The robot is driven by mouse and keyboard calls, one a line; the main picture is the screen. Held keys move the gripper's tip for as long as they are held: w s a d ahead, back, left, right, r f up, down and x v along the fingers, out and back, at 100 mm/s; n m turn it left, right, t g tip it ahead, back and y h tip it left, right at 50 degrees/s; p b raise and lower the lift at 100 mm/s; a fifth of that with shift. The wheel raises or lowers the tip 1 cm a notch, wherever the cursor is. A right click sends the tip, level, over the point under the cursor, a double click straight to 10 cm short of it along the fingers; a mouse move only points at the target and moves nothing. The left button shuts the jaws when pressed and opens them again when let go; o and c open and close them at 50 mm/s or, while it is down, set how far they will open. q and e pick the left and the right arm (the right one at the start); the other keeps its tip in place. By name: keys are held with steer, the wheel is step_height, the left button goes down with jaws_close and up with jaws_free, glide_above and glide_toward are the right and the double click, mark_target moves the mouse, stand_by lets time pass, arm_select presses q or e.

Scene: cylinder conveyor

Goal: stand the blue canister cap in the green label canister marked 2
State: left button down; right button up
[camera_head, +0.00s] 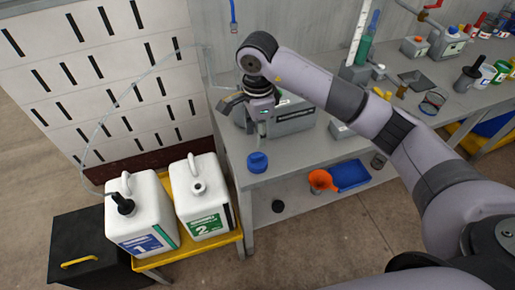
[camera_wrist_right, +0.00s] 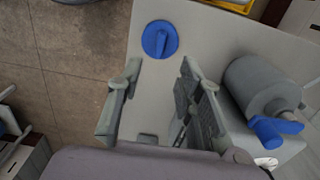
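The blue canister cap (camera_head: 257,162) stands near the front left corner of the grey bench. In the right wrist view the cap (camera_wrist_right: 160,39) lies just beyond the fingertips, centred on the gap. My right gripper (camera_head: 247,115) is above the bench behind the cap, open and empty; its spread fingers also show in the right wrist view (camera_wrist_right: 160,68). The white canister marked 2, with a green label (camera_head: 206,222), stands on a yellow stand, its neck (camera_head: 198,187) uncapped. My left gripper is not in view.
A white canister marked 1 (camera_head: 140,228), blue label, has a black cap with a tube. A grey case (camera_head: 290,118) stands behind the gripper. A blue tray (camera_head: 349,175) and orange funnel (camera_head: 320,180) sit on a lower shelf. Bench around the cap is clear.

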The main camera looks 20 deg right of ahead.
mark_target(257, 155)
step_height(257, 155, down, 9)
steer(key=shift+f+p, duration=0.1)
steer(key=shift+p, duration=0.8)
jaws_close()
stand_by(0.5)
